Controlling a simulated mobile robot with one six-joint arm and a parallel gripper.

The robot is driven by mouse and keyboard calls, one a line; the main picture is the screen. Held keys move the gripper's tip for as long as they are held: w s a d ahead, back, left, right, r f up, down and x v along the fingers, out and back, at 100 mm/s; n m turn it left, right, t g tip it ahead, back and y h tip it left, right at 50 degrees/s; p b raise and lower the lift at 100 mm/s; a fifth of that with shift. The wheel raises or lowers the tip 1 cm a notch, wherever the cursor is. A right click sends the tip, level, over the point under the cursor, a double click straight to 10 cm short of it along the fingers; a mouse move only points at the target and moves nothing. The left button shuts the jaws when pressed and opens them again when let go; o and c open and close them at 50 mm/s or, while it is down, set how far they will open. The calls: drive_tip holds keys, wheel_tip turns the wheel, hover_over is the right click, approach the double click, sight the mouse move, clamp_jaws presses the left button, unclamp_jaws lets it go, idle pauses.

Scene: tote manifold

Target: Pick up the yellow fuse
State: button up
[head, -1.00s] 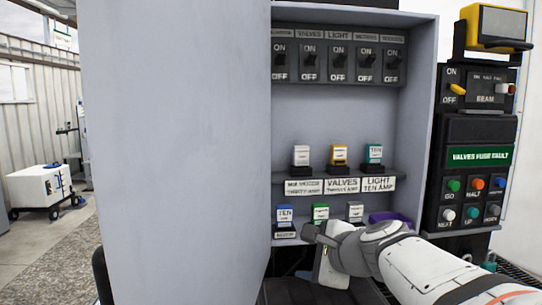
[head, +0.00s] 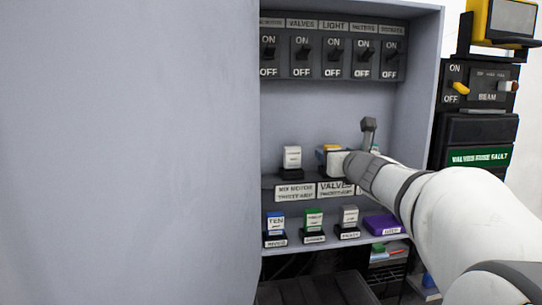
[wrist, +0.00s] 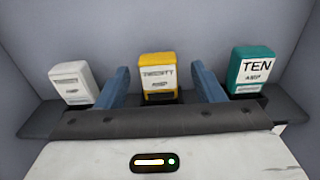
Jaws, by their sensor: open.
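The yellow fuse (wrist: 158,68) stands upright in a black holder on the upper shelf, in the middle of three fuses. In the wrist view my gripper (wrist: 165,85) is open, with one blue finger on each side of the yellow fuse and a gap to both. A white fuse (wrist: 74,82) stands on the left and a teal TEN AMP fuse (wrist: 253,70) on the right.
A lower shelf (head: 300,246) holds a blue fuse (head: 275,223), a green fuse (head: 314,220), a grey-white fuse (head: 350,217) and a purple block (head: 383,225). Switches (head: 333,57) line the cabinet's top. A large grey door (head: 130,150) fills the left.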

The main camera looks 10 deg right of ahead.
drive_tip(key=w, duration=0.2)
drive_tip(key=shift+w+f, duration=0.1)
drive_tip(key=shift+w, duration=0.3)
drive_tip(key=shift+a, duration=0.1)
drive_tip(key=shift+s, duration=0.1)
drive_tip(key=shift+c, duration=0.3)
drive_tip(key=c, duration=1)
drive_tip(key=shift+r, duration=0.2)
